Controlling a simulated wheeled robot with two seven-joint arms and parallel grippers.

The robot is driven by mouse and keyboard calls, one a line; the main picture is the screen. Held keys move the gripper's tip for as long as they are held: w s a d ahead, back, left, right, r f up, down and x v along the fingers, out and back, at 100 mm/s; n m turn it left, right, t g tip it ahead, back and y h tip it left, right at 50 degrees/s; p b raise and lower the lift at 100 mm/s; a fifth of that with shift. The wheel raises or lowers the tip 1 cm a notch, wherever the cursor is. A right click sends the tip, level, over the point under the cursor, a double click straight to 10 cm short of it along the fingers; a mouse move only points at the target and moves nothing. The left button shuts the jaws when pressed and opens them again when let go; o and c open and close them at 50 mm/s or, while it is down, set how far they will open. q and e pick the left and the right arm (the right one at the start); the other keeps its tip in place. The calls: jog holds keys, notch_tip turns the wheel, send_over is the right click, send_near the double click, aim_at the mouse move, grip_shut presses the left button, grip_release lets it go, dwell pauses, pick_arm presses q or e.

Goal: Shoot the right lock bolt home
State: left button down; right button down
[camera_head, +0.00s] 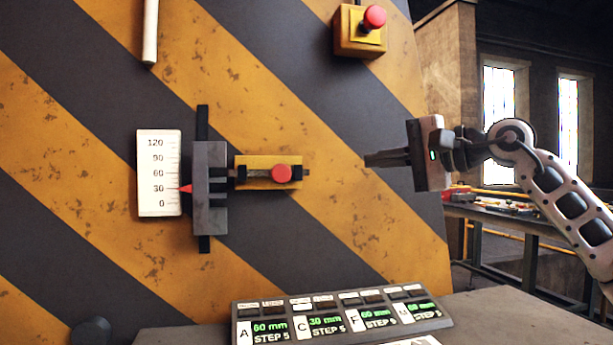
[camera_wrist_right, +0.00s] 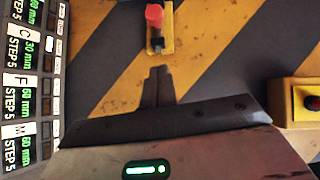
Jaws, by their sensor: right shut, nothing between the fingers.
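The lock bolt's yellow housing (camera_head: 245,164) sits on the striped panel, with a red knob (camera_head: 281,173) near its right end. A dark bolt end shows at each side. Left of it is a grey notched slider (camera_head: 208,185) on a dark vertical rail. Its red pointer is near 30 on the white scale (camera_head: 158,190). I cannot tell whether the bolt sits in a notch. My right gripper (camera_head: 368,159) is shut and empty, right of the knob and apart from it, pointing left. In the right wrist view its fingers (camera_wrist_right: 158,72) point toward the red knob (camera_wrist_right: 154,15).
A yellow box with a red button (camera_head: 374,17) is on the panel above. A label console (camera_head: 340,312) with green readouts stands below. A pale rod (camera_head: 150,35) hangs at the upper left. The panel between gripper and knob is clear.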

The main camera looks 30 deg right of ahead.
jog(key=p, duration=0.2)
send_near(282, 170)
jog(key=w+d, duration=0.4)
jog(key=w, duration=0.1)
pick_arm(q)
jog(key=shift+a+r+b, duration=0.1)
jog(key=shift+r+b, duration=0.2)
jog(key=shift+r, duration=0.1)
pick_arm(e)
jog(key=a, duration=0.1)
jog(key=w+a, duration=0.1)
jog(key=a, duration=0.1)
jog(key=a+f, duration=0.1)
jog(key=shift+w+a, duration=0.15)
jog(key=shift+w, duration=0.15)
pick_arm(q)
jog(key=shift+w+r, duration=0.1)
pick_arm(e)
jog(key=shift+a+r, duration=0.1)
jog(key=a, duration=0.3)
jog(key=shift+w+a+p, duration=0.1)
jog(key=shift+w+p, duration=0.3)
jog(key=shift+a, duration=0.1)
